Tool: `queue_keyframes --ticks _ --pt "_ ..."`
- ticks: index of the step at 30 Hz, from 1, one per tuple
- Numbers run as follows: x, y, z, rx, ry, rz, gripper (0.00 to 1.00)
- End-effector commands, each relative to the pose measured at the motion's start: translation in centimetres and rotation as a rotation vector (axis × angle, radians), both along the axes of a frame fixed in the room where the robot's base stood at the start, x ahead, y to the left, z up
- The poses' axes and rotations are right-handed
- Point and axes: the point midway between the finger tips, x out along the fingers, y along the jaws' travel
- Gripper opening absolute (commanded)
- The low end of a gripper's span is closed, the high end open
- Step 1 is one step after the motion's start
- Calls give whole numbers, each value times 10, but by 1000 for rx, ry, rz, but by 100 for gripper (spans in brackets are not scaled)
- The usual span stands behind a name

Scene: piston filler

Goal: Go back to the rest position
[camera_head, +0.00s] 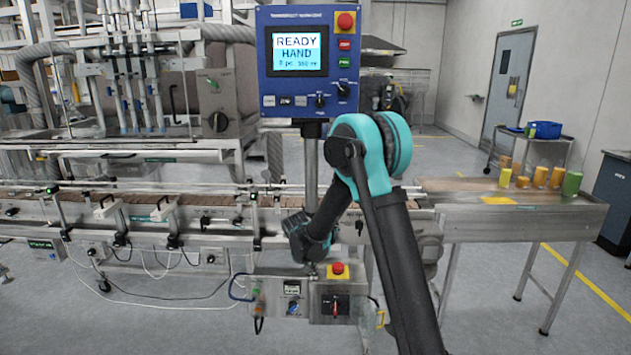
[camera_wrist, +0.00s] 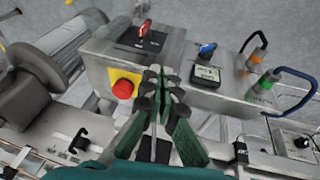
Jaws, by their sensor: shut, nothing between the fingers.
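My gripper (camera_wrist: 165,90) is shut and empty in the wrist view, its fingertips together in front of a grey control box. In the head view my arm reaches down in front of the conveyor, and my gripper's fingers are hidden behind it. The lower control box (camera_head: 295,299) carries a red emergency button (camera_head: 337,268) on a yellow plate and a rotary switch (camera_head: 335,305). In the wrist view the emergency button (camera_wrist: 123,88) lies just left of the fingertips. I cannot tell whether the fingers touch the box.
A blue panel (camera_head: 297,60) reading READY HAND stands on a post above the conveyor (camera_head: 130,205). A metal table (camera_head: 520,215) at the right holds several yellow, orange and green containers (camera_head: 538,178). A trolley with a blue bin (camera_head: 544,130) stands behind. Floor at front right is clear.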

Motion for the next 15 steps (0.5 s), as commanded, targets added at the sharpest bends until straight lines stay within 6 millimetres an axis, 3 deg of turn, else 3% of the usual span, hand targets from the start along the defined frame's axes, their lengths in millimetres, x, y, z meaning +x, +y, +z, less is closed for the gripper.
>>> queue_keyframes --ticks 1,6,15 --pt "-12 -18 13 11 3 1 0" --pt "-50 -66 45 41 10 22 0" --pt "-134 -136 79 94 4 56 0"
